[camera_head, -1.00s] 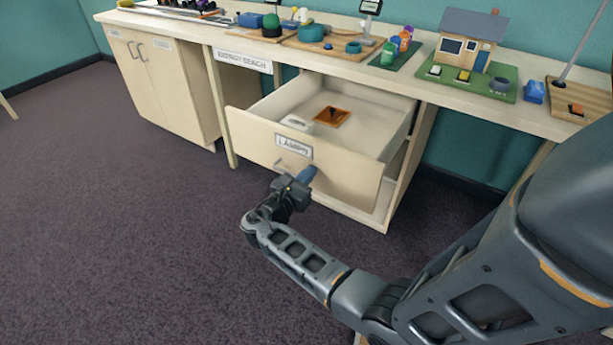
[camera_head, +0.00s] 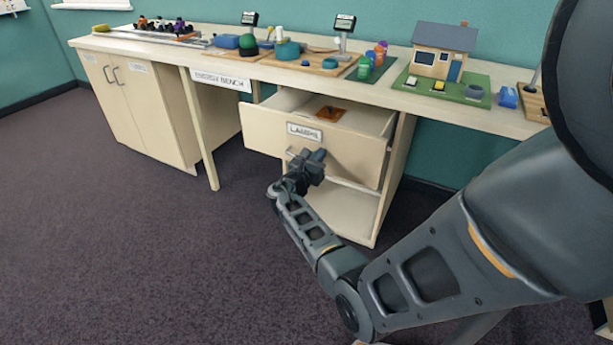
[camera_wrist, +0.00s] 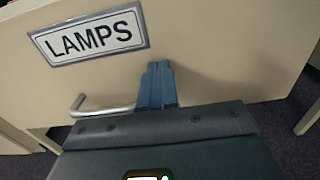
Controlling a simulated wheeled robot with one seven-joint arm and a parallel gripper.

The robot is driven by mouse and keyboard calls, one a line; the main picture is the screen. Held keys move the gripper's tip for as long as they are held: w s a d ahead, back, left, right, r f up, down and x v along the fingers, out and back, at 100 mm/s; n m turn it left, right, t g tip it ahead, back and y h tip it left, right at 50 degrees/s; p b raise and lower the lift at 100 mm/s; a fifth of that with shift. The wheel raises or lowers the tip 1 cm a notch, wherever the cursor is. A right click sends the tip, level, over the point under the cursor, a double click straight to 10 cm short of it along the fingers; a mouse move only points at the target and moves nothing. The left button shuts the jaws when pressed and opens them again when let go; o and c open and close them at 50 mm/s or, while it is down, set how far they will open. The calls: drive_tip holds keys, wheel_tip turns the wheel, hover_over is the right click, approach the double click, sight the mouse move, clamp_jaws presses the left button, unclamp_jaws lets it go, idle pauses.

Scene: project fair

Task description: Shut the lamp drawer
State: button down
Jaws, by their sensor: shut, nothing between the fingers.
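The lamp drawer (camera_head: 345,145), with a cream front and a LAMPS label, hangs partly open under the bench; its front fills much of the wrist view (camera_wrist: 220,50). An orange item (camera_head: 330,113) lies inside it. My gripper (camera_head: 318,156) is at the drawer front, below the label; its blue fingers also show in the wrist view (camera_wrist: 157,82). The fingers are shut with nothing between them, and their tips are at or against the front panel. The metal bar handle (camera_wrist: 100,108) is left of the fingers and is partly hidden by my gripper's body.
The bench top (camera_head: 400,97) carries a model house (camera_head: 443,52), colored bottles (camera_head: 372,60) and several other exhibits. A closed cupboard (camera_head: 140,110) stands at the left. An open shelf space (camera_head: 345,205) is below the drawer. The carpet at left is clear.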

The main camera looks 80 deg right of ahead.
drive_tip(key=b+x, duration=1.1)
drive_tip(key=x, duration=1)
drive_tip(key=shift+d+f, duration=0.1)
drive_tip(key=shift+d, duration=0.15)
drive_tip(key=shift+d+b, duration=0.3)
drive_tip(key=shift+b, duration=0.05)
drive_tip(key=shift+s+d+r, duration=0.1)
drive_tip(key=shift+d+r, duration=0.1)
drive_tip(key=shift+r, duration=0.05)
drive_tip(key=shift+s+r, duration=0.1)
drive_tip(key=shift+r, duration=0.05)
drive_tip(key=shift+a, duration=0.25)
drive_tip(key=p+v, duration=0.1)
drive_tip(key=v, duration=0.3)
drive_tip(key=p+v, duration=0.2)
drive_tip(key=v, duration=0.3)
drive_tip(key=p+v, duration=0.1)
drive_tip(key=v, duration=0.4)
drive_tip(key=shift+f, duration=0.35)
